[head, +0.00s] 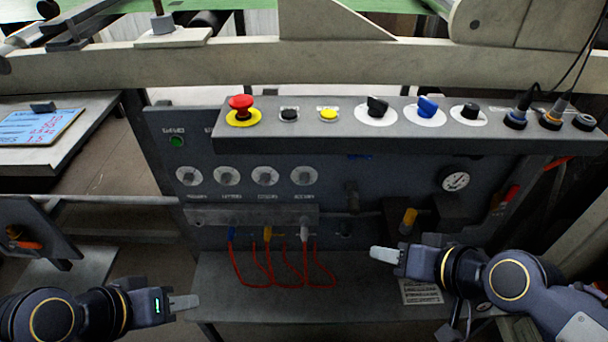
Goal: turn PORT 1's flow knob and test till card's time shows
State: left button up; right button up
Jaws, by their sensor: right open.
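Four round pale dials stand in a row on the dark panel; the leftmost dial (189,176) has a small label under it, too small to read, so I cannot tell which is PORT 1. Below them a grey manifold bar (250,214) has red tubes with blue, yellow and white fittings. A blue card (38,127) with red handwriting lies on the left table; its words are unreadable. My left gripper (183,303) is low at the left, apart from the panel; its jaw gap is not clear. My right gripper (385,254) is open and empty, right of the tubes.
A control ledge (335,140) juts out above the dials, with a red emergency button (240,103), black and blue selector knobs and cabled plugs. A pressure gauge (455,180) is at the right. A shelf (350,287) lies under the tubes; a white printed label (420,292) is near my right arm.

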jog(key=w+a+t, duration=0.2)
jog(key=w+a, duration=0.4)
jog(key=n+t+h, duration=0.2)
jog(key=t+h, duration=0.4)
jog(key=t, duration=0.2)
send_near(304, 184)
jog(key=w+b, duration=0.1)
jog(key=w, duration=0.7)
jog(key=shift+w+f+b, duration=0.1)
jog(key=shift+w+b, duration=0.05)
jog(key=shift+b, duration=0.25)
grip_shut()
jog(key=shift+n, duration=0.3)
